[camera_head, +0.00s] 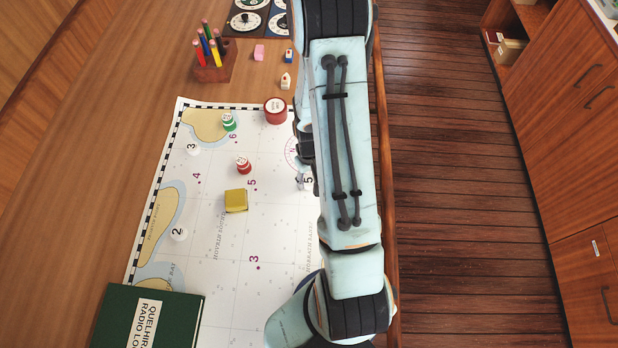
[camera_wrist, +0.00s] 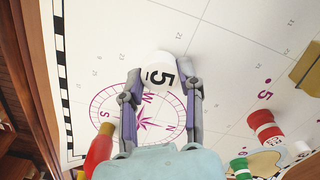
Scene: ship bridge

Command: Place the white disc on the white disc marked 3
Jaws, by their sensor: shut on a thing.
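A white disc marked 5 (camera_wrist: 160,72) is between the two fingers of my gripper (camera_wrist: 167,80) in the wrist view, and the fingers are shut on it. In the head view this disc (camera_head: 308,181) shows at the left edge of my arm, which hides most of my gripper (camera_head: 302,181). The white disc marked 3 (camera_head: 193,149) lies at the upper left of the chart, beside the yellow land patch. It is well to the left of my gripper. I cannot tell whether the held disc touches the chart.
The chart (camera_head: 225,285) also bears a white disc marked 2 (camera_head: 179,233), a yellow block (camera_head: 236,201), a red-and-white piece (camera_head: 243,166), a green-and-white piece (camera_head: 229,122) and a red round tin (camera_head: 275,110). A green book (camera_head: 110,315) covers its lower left corner. A pencil holder (camera_head: 215,70) stands behind.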

